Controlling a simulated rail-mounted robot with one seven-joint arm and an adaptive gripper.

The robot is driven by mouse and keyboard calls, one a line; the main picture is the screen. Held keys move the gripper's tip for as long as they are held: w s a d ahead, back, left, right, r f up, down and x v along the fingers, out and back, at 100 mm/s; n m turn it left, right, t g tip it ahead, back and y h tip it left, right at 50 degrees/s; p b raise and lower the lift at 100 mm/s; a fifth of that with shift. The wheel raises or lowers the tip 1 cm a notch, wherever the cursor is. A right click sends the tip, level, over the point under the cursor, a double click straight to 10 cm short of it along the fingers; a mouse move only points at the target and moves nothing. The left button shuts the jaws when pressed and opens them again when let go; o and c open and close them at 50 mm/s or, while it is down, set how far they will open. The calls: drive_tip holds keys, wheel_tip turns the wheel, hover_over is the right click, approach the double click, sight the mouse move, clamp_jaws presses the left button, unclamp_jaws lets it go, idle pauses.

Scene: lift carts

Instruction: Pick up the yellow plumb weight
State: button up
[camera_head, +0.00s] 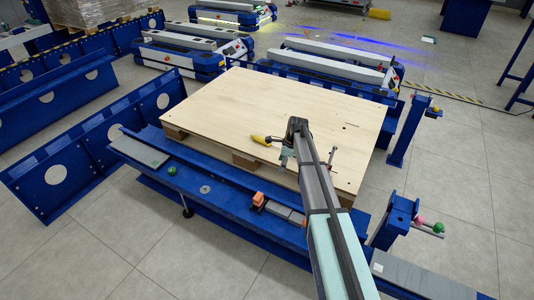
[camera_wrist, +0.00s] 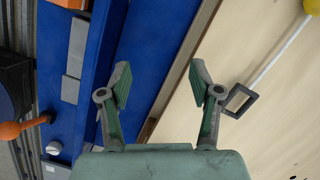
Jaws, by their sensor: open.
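The yellow plumb weight (camera_head: 259,139) lies on the wooden pallet top, left of the far end of my arm. In the wrist view, its yellow end (camera_wrist: 311,8) is cut off at the upper right corner. A pale thin rod runs from it down to a small dark square frame, which lies just right of the right finger. My gripper (camera_wrist: 160,82) is open and empty, over the pallet's front edge and the blue beam. It is apart from the yellow end. In the head view, my arm hides most of the gripper.
The pallet (camera_head: 225,105) rests on the blue lift frame. An orange block (camera_head: 258,198) and a green ball (camera_head: 172,170) are on the front blue beam (camera_head: 225,200). A blue post (camera_head: 408,130) stands at right. More carts stand behind. Much of the pallet top is clear.

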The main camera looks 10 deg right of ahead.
drive_tip(key=w+d+r+m+t+b, duration=0.2)
drive_tip(key=w+r+m+b, duration=0.4)
drive_tip(key=w+r, duration=0.75)
drive_tip(key=b, duration=0.2)
hover_over(273, 145)
drive_tip(key=shift+y, duration=0.3)
wheel_tip(273, 145, down, 13)
drive_tip(key=shift+w+r, duration=0.15)
drive_tip(key=shift+r, duration=0.05)
drive_tip(key=shift+b+x, duration=0.75)
drive_tip(key=shift+x, duration=1.8)
drive_tip(key=shift+d, duration=0.2)
clamp_jaws()
